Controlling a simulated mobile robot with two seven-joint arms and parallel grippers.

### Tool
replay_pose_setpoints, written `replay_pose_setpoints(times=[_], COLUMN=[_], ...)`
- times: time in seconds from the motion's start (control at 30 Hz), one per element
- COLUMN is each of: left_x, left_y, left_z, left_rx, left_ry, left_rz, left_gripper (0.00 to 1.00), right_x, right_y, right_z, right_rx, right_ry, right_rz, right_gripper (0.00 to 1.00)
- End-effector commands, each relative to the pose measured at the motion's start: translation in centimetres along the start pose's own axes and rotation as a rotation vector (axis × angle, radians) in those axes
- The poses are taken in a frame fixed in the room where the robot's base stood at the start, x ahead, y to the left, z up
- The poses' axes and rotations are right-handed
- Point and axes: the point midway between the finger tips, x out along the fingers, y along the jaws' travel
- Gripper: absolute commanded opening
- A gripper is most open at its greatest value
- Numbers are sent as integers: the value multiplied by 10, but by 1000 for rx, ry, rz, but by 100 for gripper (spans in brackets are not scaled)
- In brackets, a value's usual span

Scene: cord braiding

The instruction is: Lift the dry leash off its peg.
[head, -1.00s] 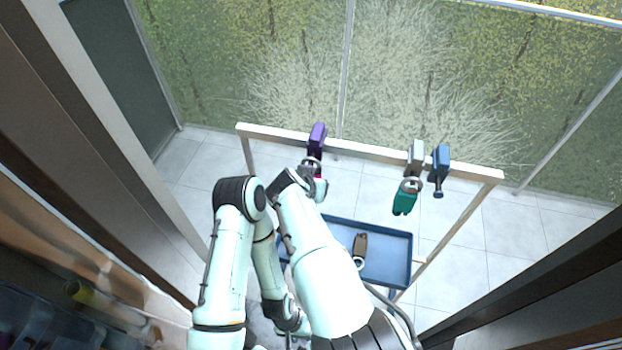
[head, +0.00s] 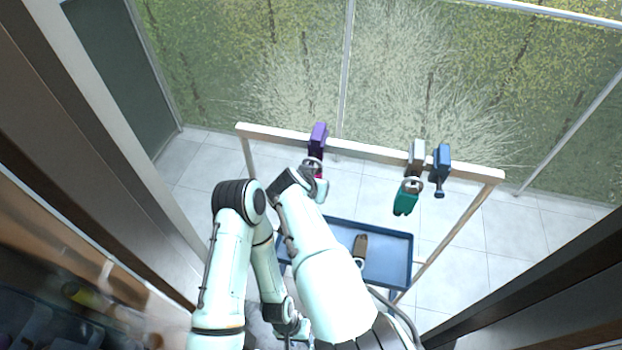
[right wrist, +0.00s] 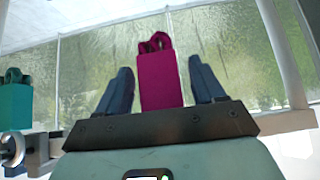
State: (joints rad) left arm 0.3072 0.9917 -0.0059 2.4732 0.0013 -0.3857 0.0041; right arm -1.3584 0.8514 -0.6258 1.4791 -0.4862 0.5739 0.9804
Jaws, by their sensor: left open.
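A magenta leash (right wrist: 161,82) with a looped end shows in the right wrist view, between the two fingers of my right gripper (right wrist: 163,88). The fingers stand apart, with a visible gap on each side of it. In the head view the magenta leash (head: 319,172) is mostly hidden by my right wrist, below a purple clamp-like holder (head: 318,136) on the rail. A teal leash (head: 406,199) hangs farther right and also shows in the right wrist view (right wrist: 15,105). My left gripper (head: 291,338) is low at the bottom edge, open and away from the leashes. I cannot tell which leash is dry.
A wooden rail (head: 370,152) on posts carries the holders, including a grey one (head: 416,152) and a blue one (head: 440,160). A blue tray (head: 398,262) below holds a brown item (head: 360,246). Glass panels stand behind; tiled floor is clear at the right.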

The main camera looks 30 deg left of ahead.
Motion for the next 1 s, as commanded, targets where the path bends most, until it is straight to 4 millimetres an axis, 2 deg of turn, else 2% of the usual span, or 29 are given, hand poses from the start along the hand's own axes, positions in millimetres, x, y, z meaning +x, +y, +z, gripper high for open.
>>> replay_pose_setpoints(times=[0.03,0.1,0.13,1.0], left_x=[0,0,0,-2], left_y=[0,0,0,1], left_z=[0,0,0,-1], left_rx=[0,0,0,0], left_ry=[0,0,0,1], left_rz=[0,0,0,0], left_gripper=[43,43,43,43], right_x=[5,5,5,-7], right_y=[4,4,4,0], right_z=[5,5,5,-6], right_rx=[0,0,0,-1], right_ry=[-12,-12,-12,-3], right_rz=[11,11,11,3], right_gripper=[51,28,21,21])
